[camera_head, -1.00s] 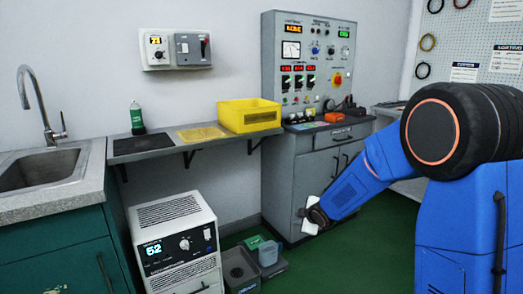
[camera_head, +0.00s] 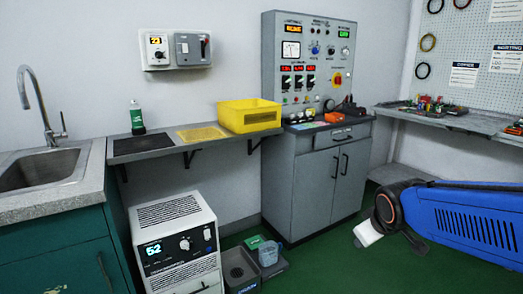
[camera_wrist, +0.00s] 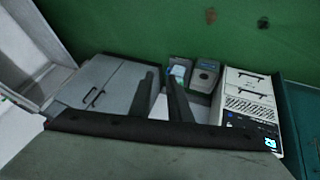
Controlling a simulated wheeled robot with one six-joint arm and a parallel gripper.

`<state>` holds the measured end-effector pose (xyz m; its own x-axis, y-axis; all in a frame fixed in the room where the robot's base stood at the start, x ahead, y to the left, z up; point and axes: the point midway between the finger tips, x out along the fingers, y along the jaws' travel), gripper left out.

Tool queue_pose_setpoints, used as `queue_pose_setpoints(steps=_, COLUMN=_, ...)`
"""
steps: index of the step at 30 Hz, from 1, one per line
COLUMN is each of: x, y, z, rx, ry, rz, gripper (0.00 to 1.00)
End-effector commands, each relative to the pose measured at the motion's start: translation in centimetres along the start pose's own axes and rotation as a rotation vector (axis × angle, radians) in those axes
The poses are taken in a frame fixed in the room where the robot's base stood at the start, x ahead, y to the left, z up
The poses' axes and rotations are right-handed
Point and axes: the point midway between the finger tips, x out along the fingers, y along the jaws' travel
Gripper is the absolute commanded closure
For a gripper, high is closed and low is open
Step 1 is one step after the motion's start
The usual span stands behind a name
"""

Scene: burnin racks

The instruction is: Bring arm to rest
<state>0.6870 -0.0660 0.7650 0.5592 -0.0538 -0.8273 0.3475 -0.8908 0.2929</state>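My gripper (camera_wrist: 161,75) shows in the wrist view as two dark fingers. They stand apart, with a narrow gap and nothing between them. The wrist view looks across the floor, the grey cabinet and the white unit from an odd angle. In the head view my blue arm is low at the right, roughly level, over the green floor. I cannot make out the fingers there.
A grey cabinet with a control panel (camera_head: 312,60) stands at the back. A yellow bin (camera_head: 250,116) sits on the wall shelf (camera_head: 160,150). A white unit (camera_head: 178,243) and grey floor bins (camera_head: 240,270) stand below. A workbench (camera_head: 480,122) is at right. The floor (camera_head: 330,262) is open.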

Motion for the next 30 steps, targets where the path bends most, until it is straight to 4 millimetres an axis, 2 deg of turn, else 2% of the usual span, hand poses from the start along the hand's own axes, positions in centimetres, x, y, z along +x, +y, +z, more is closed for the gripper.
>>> queue_pose_setpoints(steps=1, x=-1.3, y=-0.2, z=1.2, rx=0.039, ry=-0.008, rz=-0.002, gripper=0.83)
queue_pose_setpoints(steps=6, x=-4.7, y=-1.7, z=5.6, rx=0.177, ry=-0.056, rz=-0.026, gripper=0.83)
queue_pose_setpoints(steps=15, x=-9.4, y=-5.1, z=12.7, rx=0.387, ry=-0.133, rz=-0.074, gripper=0.83)
queue_pose_setpoints(steps=21, x=-10.7, y=-6.5, z=14.9, rx=0.451, ry=-0.161, rz=-0.093, gripper=0.83)
queue_pose_setpoints(steps=30, x=-10.8, y=-6.7, z=15.2, rx=0.461, ry=-0.165, rz=-0.095, gripper=0.83)
